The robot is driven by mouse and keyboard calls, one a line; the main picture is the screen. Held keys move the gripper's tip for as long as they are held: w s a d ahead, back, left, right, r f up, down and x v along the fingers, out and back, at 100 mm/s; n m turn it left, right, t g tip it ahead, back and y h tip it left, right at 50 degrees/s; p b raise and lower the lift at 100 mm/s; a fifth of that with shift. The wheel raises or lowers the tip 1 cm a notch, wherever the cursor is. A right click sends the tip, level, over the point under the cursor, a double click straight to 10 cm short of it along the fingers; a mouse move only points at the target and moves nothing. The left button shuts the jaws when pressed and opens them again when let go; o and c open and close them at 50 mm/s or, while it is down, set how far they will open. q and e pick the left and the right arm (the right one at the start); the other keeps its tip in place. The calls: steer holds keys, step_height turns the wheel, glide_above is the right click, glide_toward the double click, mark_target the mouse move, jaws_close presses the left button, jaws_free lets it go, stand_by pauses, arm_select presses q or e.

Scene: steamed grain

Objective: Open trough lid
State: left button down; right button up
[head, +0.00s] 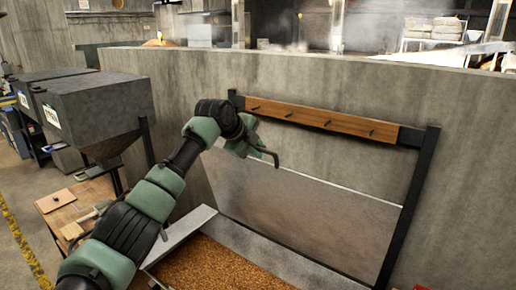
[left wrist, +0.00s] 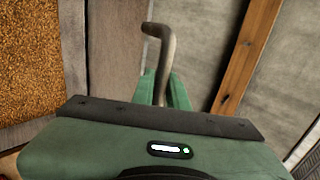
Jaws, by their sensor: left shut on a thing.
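The trough (head: 185,233) is at the bottom of the head view, with a light rim and brown grain (head: 220,268) in plain sight inside. Grain also shows in the left wrist view (left wrist: 35,60). A flat grey panel (head: 300,205) with a pale top edge stands behind the trough inside a dark frame; I cannot tell whether it is the lid. My left gripper (head: 240,143) is above the trough, in front of the panel. It is shut on a bent metal hook (left wrist: 160,50), whose curved end (head: 270,155) sticks out. My right gripper is not in view.
A wooden rail with several dark pegs (head: 320,118) spans the frame just beyond my left gripper. A dark hopper (head: 100,110) stands at the left, by a wooden table (head: 60,225) with a brush-like tool. A curved concrete wall (head: 460,150) closes off the back.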

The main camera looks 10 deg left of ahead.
arm_select(q)
steer(key=c, duration=1.4)
jaws_free()
steer(key=shift+d+f, duration=0.1)
steer(key=shift+f, duration=0.1)
steer(key=shift+c, duration=0.2)
steer(key=shift+w, duration=0.2)
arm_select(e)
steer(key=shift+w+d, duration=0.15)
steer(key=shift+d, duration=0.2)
arm_select(q)
steer(key=shift+s+r, duration=0.1)
steer(key=shift+s, duration=0.05)
